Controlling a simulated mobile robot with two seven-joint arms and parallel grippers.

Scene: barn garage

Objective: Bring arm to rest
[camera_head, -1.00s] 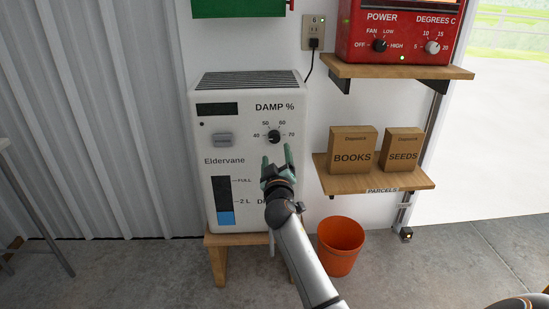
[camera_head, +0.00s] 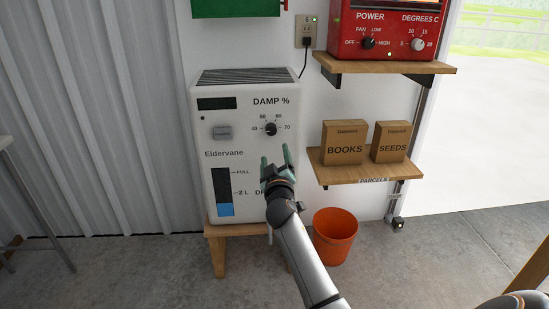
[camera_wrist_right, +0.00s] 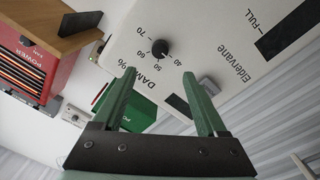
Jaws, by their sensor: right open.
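My right gripper (camera_head: 275,165) is open and empty, its green fingers pointing up in front of the white Eldervane dehumidifier (camera_head: 225,150). In the head view the fingertips are just below the black DAMP % knob (camera_head: 270,129). No contact with the dehumidifier can be made out. My left gripper is not in view.
The dehumidifier stands on a wooden stand (camera_head: 218,256). An orange bucket (camera_head: 335,236) is on the floor to the right. A shelf (camera_head: 366,170) with the BOOKS box (camera_head: 344,146) and SEEDS box (camera_head: 391,144) is right of it, below a red heater (camera_head: 390,28) on an upper shelf.

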